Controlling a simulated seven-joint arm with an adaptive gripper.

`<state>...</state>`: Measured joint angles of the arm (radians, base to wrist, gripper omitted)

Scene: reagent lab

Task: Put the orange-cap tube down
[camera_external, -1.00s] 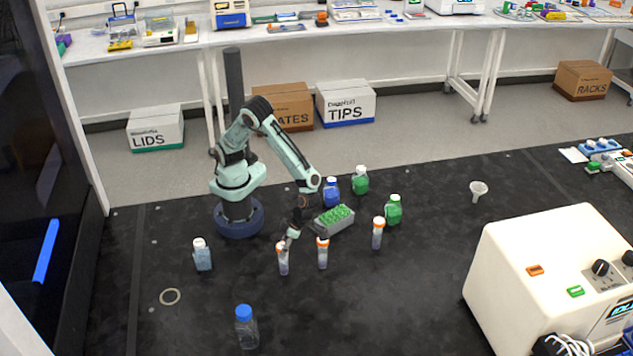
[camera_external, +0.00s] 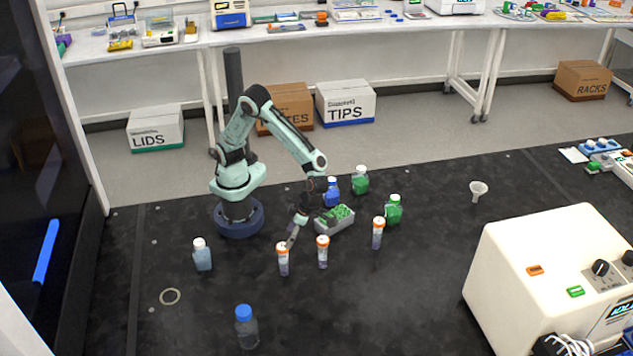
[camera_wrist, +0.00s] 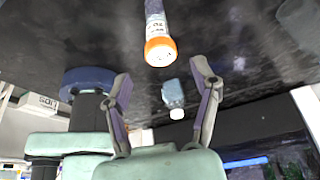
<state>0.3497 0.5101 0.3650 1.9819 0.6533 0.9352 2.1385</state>
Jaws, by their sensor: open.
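Three orange-cap tubes stand upright on the black mat in the external view: the left tube (camera_external: 283,262), the middle tube (camera_external: 322,255) and the right tube (camera_external: 377,235). My gripper (camera_external: 291,240) is just above the left tube's cap, and its tips are small there. In the wrist view my gripper (camera_wrist: 163,80) is open and empty. One orange-cap tube (camera_wrist: 158,35) shows there beyond the fingertips, with its cap towards the gripper, apart from both fingers.
A rack with green contents (camera_external: 334,222) stands behind the tubes, near a blue bottle (camera_external: 331,192) and green bottles (camera_external: 393,211). A pale blue bottle (camera_external: 202,256) is left. A clear blue-cap bottle (camera_external: 246,328) is in front.

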